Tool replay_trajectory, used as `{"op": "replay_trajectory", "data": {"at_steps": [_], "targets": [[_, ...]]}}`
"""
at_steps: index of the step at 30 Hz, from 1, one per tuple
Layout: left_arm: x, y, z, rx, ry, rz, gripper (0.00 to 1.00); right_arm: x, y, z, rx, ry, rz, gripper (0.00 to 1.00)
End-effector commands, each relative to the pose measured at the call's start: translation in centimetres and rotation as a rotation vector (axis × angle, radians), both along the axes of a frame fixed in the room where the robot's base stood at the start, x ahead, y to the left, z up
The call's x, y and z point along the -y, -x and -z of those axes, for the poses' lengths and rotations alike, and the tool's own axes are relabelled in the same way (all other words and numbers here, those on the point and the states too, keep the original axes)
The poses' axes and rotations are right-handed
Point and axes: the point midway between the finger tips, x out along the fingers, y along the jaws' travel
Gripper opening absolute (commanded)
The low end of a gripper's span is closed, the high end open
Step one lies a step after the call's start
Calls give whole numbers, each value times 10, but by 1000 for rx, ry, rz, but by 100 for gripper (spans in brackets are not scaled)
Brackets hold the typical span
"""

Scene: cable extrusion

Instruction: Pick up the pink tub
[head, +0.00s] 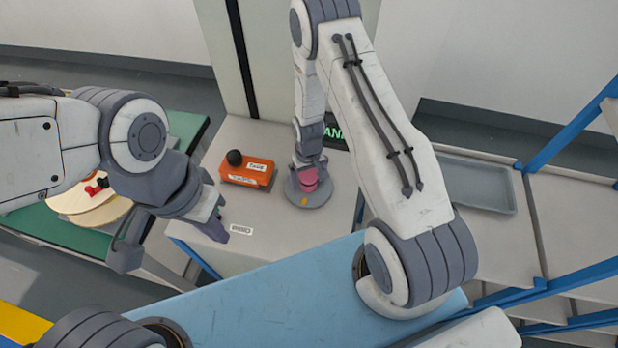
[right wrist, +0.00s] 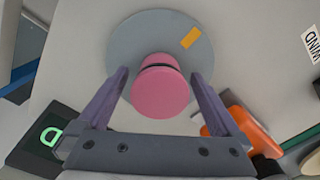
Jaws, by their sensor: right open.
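The pink tub (head: 309,178) stands on a round grey plate (head: 312,198) on the pale table in the head view. In the right wrist view the tub (right wrist: 162,88) is a pink cylinder with a dark band near one end. My right gripper (right wrist: 160,92) is open, with one purple finger on each side of the tub and a visible gap to each finger. In the head view my right wrist hides part of the tub. My left gripper (head: 226,222) hangs near the table's left front corner, away from the tub; its finger opening does not show clearly.
An orange box (head: 247,173) with a black knob stands left of the plate. A dark display (head: 335,133) with green letters is behind. A grey tray (head: 475,184) lies at the right. A green bench (head: 40,232) with wooden discs is at the left. Blue rack posts stand at the right.

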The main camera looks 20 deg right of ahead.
Motion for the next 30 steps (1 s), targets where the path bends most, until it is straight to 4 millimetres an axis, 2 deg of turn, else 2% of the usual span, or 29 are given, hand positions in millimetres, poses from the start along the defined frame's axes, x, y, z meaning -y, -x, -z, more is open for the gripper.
{"op": "replay_trajectory", "data": {"at_steps": [3,4,8,9,10,11,23,30], "targets": [[0,0,0,0,0,0,0,0,0,0,0,0,0,100],[0,0,0,0,0,0,0,0,0,0,0,0,0,96],[0,0,0,0,0,0,0,0,0,0,0,0,0,46],[0,0,0,0,0,0,0,0,0,0,0,0,0,31],[0,0,0,0,0,0,0,0,0,0,0,0,0,20],[0,0,0,0,0,0,0,0,0,0,0,0,0,12],[0,0,4,0,0,0,0,0,-1,-7,1,0,0,12],[0,0,18,0,0,-1,0,0,-2,-36,6,0,0,12]]}}
